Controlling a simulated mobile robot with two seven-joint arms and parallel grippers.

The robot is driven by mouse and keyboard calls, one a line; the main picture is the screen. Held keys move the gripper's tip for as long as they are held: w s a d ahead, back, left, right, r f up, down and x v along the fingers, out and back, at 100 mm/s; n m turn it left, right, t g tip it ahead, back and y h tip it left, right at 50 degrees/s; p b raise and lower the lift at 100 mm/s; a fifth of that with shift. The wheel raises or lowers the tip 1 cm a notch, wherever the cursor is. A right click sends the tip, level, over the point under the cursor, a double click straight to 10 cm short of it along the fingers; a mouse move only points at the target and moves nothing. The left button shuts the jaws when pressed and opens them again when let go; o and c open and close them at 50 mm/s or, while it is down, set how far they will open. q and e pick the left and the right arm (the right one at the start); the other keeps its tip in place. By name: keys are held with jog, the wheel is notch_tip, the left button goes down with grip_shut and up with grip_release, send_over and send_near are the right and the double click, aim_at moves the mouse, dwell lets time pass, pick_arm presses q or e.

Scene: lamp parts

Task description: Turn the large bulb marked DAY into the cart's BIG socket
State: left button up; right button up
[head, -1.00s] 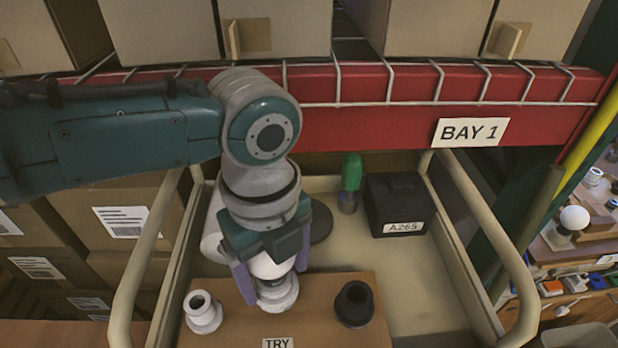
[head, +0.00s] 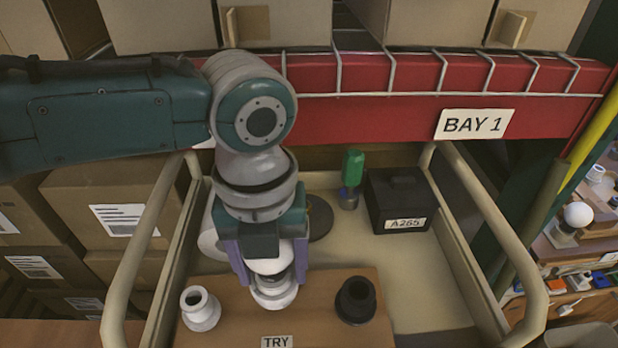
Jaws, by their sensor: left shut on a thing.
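My left gripper (head: 268,265) points down over the cart, its purple fingers shut on a white bulb (head: 268,267). The bulb hangs base down above the middle white socket (head: 274,295) on a brown board. A narrow grey part shows between the globe and the socket; I cannot tell whether the bulb's base is inside the socket. No DAY mark or BIG label is readable. A smaller white socket (head: 200,309) stands to the left and a black socket (head: 356,301) to the right. My right gripper is not in view.
The cart's beige rails (head: 490,232) flank the board, labelled TRY (head: 277,342). Behind it are a black A265 box (head: 398,200), a green-handled tool (head: 352,178) and a dark disc (head: 319,218). A red shelf beam (head: 390,115) crosses behind. The tray's right side is clear.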

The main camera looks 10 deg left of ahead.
pick_arm(q)
jog(key=m+b, duration=0.1)
jog(key=m, duration=0.3)
jog(key=shift+f, duration=0.1)
jog(key=o, duration=0.7)
jog(key=shift+a+m, duration=0.1)
jog(key=shift+m, duration=0.5)
jog(key=shift+c, duration=0.2)
jog(key=o, duration=0.5)
